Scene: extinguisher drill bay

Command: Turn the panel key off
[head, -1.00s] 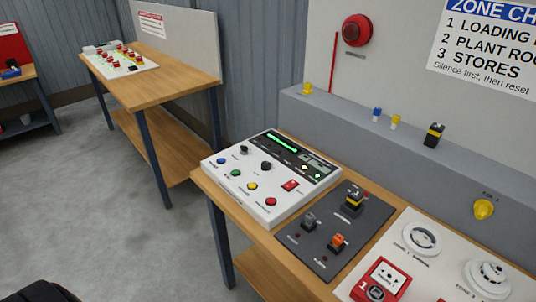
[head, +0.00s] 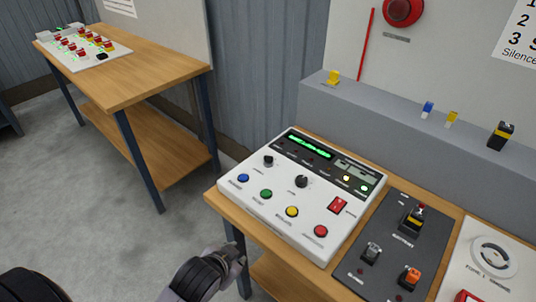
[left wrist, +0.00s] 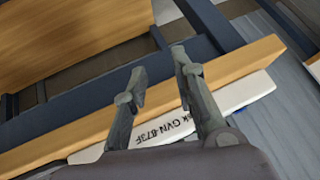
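The white control panel (head: 285,220) lies on the wooden bench. Near its top left are two black rotary parts, a smaller one (head: 268,160) and a larger one (head: 302,182). I cannot tell which is the key or read its position. My left gripper (head: 238,254) is low in front of the bench's left end, apart from the panel. In the left wrist view its two fingers (left wrist: 160,66) are spread and empty, with the bench edge (left wrist: 255,62) and the panel's lettered side (left wrist: 165,132) beyond them. My right gripper is in neither view.
The panel also has coloured buttons, a red switch (head: 338,205) and a lit green display (head: 310,147). A dark plate (head: 393,245) with several small devices lies right of it. A grey ledge (head: 380,130) runs behind. A second bench (head: 150,70) stands left, across open floor.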

